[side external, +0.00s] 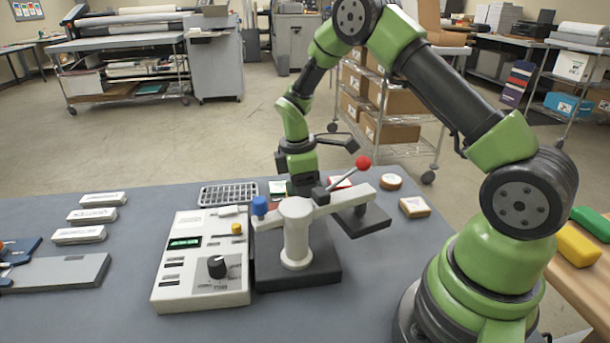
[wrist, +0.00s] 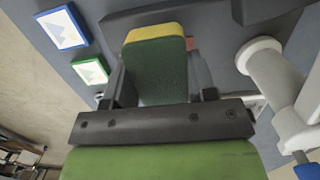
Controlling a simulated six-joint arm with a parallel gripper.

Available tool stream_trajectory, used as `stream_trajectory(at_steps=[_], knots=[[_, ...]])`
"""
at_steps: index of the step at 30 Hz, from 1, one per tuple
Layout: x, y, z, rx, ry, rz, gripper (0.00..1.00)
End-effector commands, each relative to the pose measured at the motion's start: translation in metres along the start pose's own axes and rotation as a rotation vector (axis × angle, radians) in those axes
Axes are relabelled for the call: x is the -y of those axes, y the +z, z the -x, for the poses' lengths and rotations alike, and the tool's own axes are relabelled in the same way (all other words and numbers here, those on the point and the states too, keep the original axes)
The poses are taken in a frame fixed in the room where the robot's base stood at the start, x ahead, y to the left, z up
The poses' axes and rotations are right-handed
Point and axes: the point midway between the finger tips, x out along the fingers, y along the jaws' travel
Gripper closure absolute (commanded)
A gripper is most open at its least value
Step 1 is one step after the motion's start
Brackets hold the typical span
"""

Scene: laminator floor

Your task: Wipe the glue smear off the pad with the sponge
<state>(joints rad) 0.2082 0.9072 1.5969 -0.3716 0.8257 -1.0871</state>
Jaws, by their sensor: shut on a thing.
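In the wrist view a dark green block with a yellow end, the sponge (wrist: 155,72), sits between the fingers of my gripper (wrist: 157,85). My gripper is shut on it. In the side view my gripper (side external: 303,184) points down behind the lever press, and the press hides the fingertips and the sponge. A small reddish edge (wrist: 192,46) shows just beside the sponge; I cannot tell whether it is the pad. The glue smear is not visible in either view.
The lever press (side external: 297,235) with its red-knobbed handle stands close to my gripper. A control box (side external: 205,260) and a wire rack (side external: 228,194) lie to its left. Small tiles and a round piece (side external: 391,182) lie around it.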

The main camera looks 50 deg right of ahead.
Motion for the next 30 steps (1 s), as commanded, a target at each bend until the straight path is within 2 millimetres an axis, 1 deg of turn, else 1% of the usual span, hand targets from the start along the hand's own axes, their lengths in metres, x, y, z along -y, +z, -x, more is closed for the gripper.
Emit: stream_trajectory(at_steps=[1, 6, 8, 9, 10, 11, 12, 14, 15, 18, 19, 20, 22, 23, 26, 28, 30], knots=[[0.0, 0.0, -0.005, 0.001, -0.002, 0.001, 0.67], [0.0, -0.002, -0.021, 0.001, -0.002, 0.0, 0.67], [0.001, -0.003, -0.031, 0.002, -0.004, 0.001, 0.67], [0.0, -0.006, -0.034, 0.001, -0.001, 0.001, 0.7], [-0.001, -0.009, -0.029, -0.002, 0.003, 0.002, 0.7], [-0.001, -0.012, -0.029, -0.001, 0.001, 0.002, 0.74], [-0.001, -0.016, -0.03, -0.001, 0.001, 0.002, 0.74], [-0.001, -0.022, -0.032, -0.001, 0.001, 0.002, 0.74], [0.0, -0.025, -0.027, -0.002, 0.002, 0.001, 0.74], [0.0, -0.035, -0.031, 0.0, 0.0, 0.002, 0.74], [-0.001, -0.037, -0.027, -0.002, 0.003, 0.002, 0.74], [-0.001, -0.04, -0.026, -0.002, 0.002, 0.002, 0.74], [0.0, -0.046, -0.03, 0.0, 0.0, 0.003, 0.74], [0.0, -0.049, -0.026, -0.002, 0.003, 0.003, 0.74], [0.0, -0.058, -0.028, 0.0, 0.001, 0.003, 0.74], [0.0, -0.064, -0.023, -0.001, 0.002, 0.003, 0.74], [0.0, -0.07, -0.026, 0.0, 0.001, 0.003, 0.74]])
